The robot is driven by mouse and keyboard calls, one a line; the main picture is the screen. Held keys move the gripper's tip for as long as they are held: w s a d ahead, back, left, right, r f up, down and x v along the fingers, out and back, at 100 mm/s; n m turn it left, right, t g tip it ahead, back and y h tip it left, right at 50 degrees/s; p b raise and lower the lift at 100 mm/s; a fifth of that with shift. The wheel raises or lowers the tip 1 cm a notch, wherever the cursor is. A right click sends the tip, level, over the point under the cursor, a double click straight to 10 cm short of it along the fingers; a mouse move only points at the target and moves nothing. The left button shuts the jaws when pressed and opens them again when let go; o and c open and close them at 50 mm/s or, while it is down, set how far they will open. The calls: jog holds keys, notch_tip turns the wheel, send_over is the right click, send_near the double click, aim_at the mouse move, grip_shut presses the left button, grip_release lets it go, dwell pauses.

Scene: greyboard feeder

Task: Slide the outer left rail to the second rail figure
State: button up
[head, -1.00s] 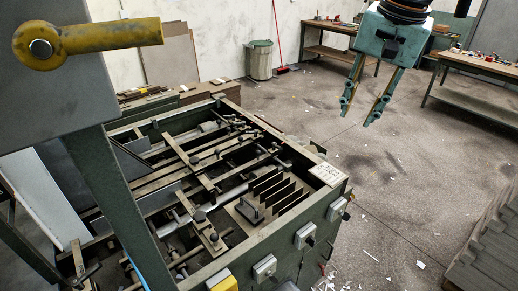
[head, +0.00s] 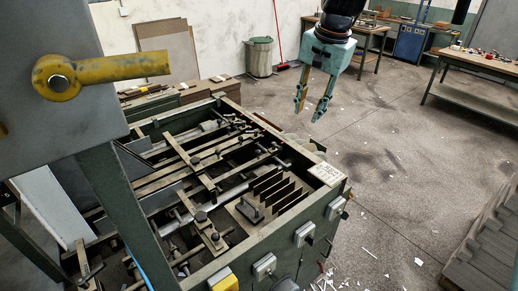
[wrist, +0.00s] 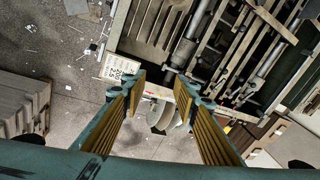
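The feeder (head: 330,197) is an open green metal frame with several flat rails and round rods inside. A long flat rail (head: 190,160) with a dark knob runs lengthwise; a shorter rail piece (head: 212,236) with a knob lies nearer the front. I cannot tell which one is the outer left rail, and no rail figures are readable. Rails (wrist: 232,60) also show in the wrist view. My gripper (head: 311,108) is open and empty, pointing down, behind and above the feeder's far right edge, apart from it. In the wrist view its fingers (wrist: 160,84) are spread with nothing between.
A yellow lever (head: 110,69) on a grey box stands at the near left. Upright dark plates (head: 278,190) fill part of the feeder beside a label (head: 326,174). A grey stack (head: 490,240) stands at right. The floor (head: 390,150) between has scraps but is mostly free.

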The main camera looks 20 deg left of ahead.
jog(key=p, duration=0.2)
send_over(259, 151)
jog(key=d, duration=0.2)
notch_tip(259, 151, down, 12)
jog(key=f, duration=0.1)
jog(key=shift+s+d+r+m+g, duration=0.2)
jog(key=shift+s+r+m+g, duration=0.05)
jog(key=shift+s+m+g, duration=0.15)
jog(key=shift+f, duration=0.1)
jog(key=shift+w+a+f+p, duration=0.15)
jog(key=shift+a+f, duration=0.25)
jog(key=shift+f, duration=1.8)
jog(key=shift+w+a+f+p, duration=0.15)
jog(key=shift+a+f, duration=0.3)
jog(key=shift+f, duration=1.8)
jog(key=shift+w+a+f+p, duration=0.15)
jog(key=shift+a+f, duration=0.25)
jog(key=shift+f, duration=1.8)
jog(key=shift+c, duration=0.8)
grip_shut()
